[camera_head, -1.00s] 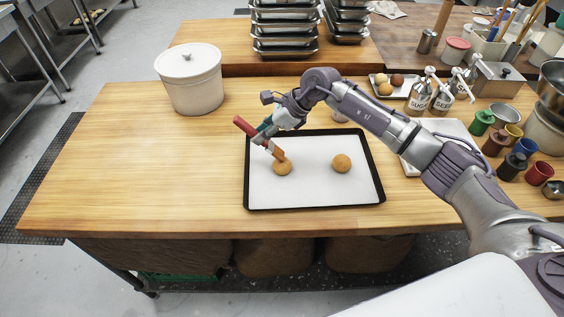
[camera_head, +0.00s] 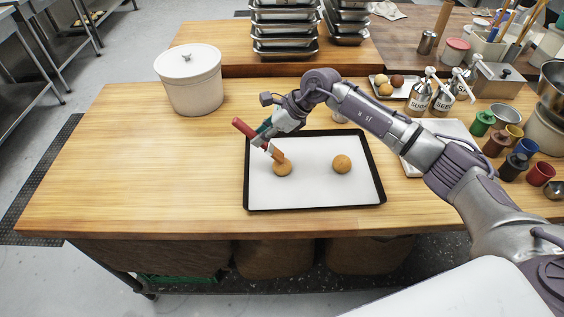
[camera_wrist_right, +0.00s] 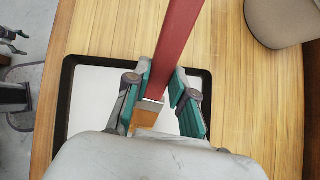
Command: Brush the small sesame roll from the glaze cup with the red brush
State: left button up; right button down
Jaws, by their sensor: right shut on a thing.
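My right gripper (camera_head: 267,133) is shut on the red brush (camera_head: 244,127). The brush is tilted, with its handle up to the left and its tan bristles down at the left roll (camera_head: 282,169). The bristles appear to touch the top of that roll. A second round brown roll (camera_head: 342,164) lies to the right on the same lined black tray (camera_head: 315,208). Sesame is too small to make out on either. In the wrist view the red handle (camera_wrist_right: 178,40) runs between the teal fingers. I cannot tell which cup holds the glaze. My left gripper is out of view.
A lidded white bucket (camera_head: 190,82) stands at the back left. Several coloured cups, including a green one (camera_head: 482,122) and a red one (camera_head: 540,173), crowd the right side, with shaker bottles (camera_head: 420,94) behind. The table's left and front left are clear.

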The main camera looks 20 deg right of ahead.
jog(key=shift+w+d+f, duration=0.1)
jog(key=shift+w+d, duration=0.05)
jog(key=shift+w, duration=0.15)
jog(key=shift+s, duration=0.15)
